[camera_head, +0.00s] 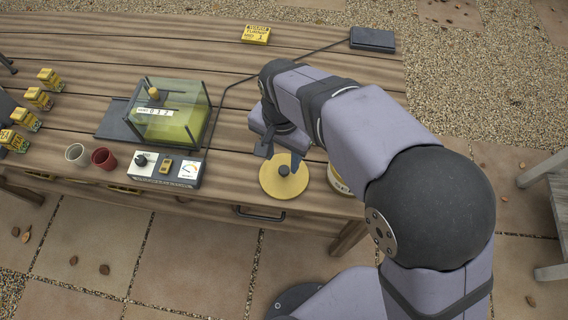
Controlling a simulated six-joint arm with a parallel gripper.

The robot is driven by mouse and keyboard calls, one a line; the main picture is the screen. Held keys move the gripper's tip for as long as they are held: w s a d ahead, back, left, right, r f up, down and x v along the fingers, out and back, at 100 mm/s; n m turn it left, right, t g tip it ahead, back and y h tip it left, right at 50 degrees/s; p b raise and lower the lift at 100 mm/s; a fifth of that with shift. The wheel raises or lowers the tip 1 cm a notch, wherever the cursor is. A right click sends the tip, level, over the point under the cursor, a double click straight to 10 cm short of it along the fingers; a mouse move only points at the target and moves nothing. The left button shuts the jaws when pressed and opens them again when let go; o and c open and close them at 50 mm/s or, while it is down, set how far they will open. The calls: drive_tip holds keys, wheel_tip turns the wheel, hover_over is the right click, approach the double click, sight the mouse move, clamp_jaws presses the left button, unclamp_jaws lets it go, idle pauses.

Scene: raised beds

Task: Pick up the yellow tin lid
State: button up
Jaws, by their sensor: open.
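The yellow tin lid (272,184) is a flat round disc with a dark knob (284,170) at its middle. It lies near the front edge of the wooden table, right of the control box. I cannot tell whether a finger touches the knob. A pale round tin (337,182) with a yellow label stands right of the lid, partly hidden by my arm.
A clear box (170,110) with yellow-green contents stands left on the table (225,150), behind a control box (165,169) with a dial. A cable runs to a dark box (372,39).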

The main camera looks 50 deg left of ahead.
sight(284, 169)
drive_tip(key=shift+w+f+p, duration=0.15)
drive_tip(key=shift+f+p, duration=0.25)
drive_tip(key=shift+f, duration=0.6)
drive_tip(key=shift+w+f+p, duration=0.1)
drive_tip(key=shift+f+p, duration=0.3)
drive_tip(key=shift+f, duration=1.3)
clamp_jaws()
